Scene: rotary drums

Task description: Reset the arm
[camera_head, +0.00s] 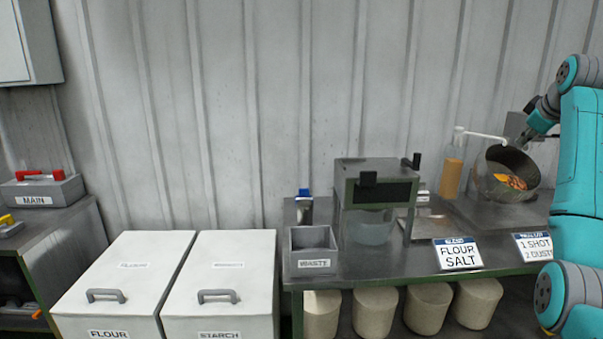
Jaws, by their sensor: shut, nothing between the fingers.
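My arm is teal and grey and rises along the right edge, bent at the top. Its wrist points down and left toward the tilted metal drum (508,172). My gripper (523,138) shows as a small dark shape at the drum's upper rim. It is shut and holds nothing. It is too small to tell whether it touches the rim. The drum's open mouth faces me, with orange and brown pieces (511,181) inside.
White flour (118,275) and starch (222,270) bins stand left. Several beige tubs (375,312) sit below.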

